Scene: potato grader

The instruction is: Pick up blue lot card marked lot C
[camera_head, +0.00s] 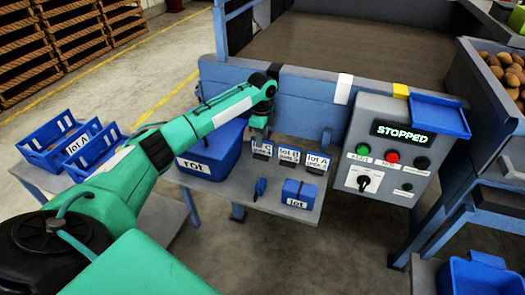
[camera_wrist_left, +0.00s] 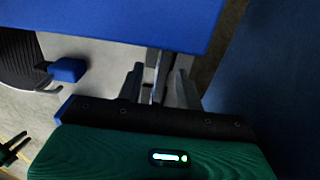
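The blue lot C card (camera_head: 262,149) stands upright at the left of a row of lot cards on the grey side table, below my left gripper. Its label is partly hidden by the gripper. My left gripper (camera_head: 260,125) points down at the card's top from above. In the left wrist view the two fingers of my left gripper (camera_wrist_left: 159,88) are apart, with a thin upright strip between them. I cannot tell from this view whether that strip is the card or whether a finger touches it.
The lot B card (camera_head: 290,156) and lot A card (camera_head: 317,164) stand close to the right. A blue rot bin (camera_head: 215,158) is close on the left. A small blue lot box (camera_head: 299,194) sits in front. The STOPPED control panel (camera_head: 390,145) stands to the right.

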